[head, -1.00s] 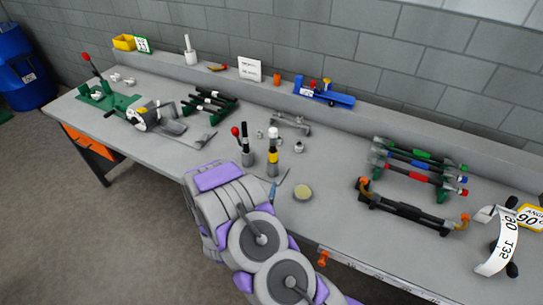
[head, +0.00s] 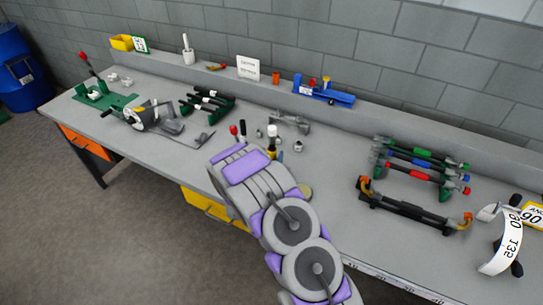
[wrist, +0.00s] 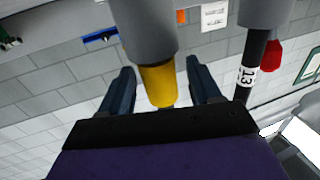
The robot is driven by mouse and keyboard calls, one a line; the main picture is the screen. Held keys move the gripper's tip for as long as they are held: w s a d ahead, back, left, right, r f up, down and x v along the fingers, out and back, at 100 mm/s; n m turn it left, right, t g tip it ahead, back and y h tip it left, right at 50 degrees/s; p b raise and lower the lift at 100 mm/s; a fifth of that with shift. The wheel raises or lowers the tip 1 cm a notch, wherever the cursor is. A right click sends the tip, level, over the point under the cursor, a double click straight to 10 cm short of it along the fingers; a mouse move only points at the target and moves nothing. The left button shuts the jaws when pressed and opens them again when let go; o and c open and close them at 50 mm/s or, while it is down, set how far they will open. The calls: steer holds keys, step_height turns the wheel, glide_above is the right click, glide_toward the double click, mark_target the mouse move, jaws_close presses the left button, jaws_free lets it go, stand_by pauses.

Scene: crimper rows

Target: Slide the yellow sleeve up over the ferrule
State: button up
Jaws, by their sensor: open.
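The yellow sleeve (wrist: 158,86) shows in the wrist view, which looks upside down, at the end of a grey cylinder (wrist: 146,28). My gripper (wrist: 160,66) is open, one dark finger on each side of the sleeve, with a gap visible at both sides. I cannot tell how far along the sleeve the fingers reach. In the head view the white-topped post (head: 272,131) stands on the bench with a small yellow part showing. My arm hides its base and my gripper there. I cannot make out the ferrule.
A black rod marked 13 (wrist: 249,72) stands in a grey holder close beside my gripper, with a red knob (wrist: 272,52) near it. Small metal parts (head: 298,146) lie to the right. A rack of coloured tools (head: 420,163) stands farther right. The front bench has free room.

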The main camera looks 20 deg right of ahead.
steer(key=shift+w+d, duration=0.25)
steer(key=shift+w, duration=0.15)
jaws_close()
stand_by(0.4)
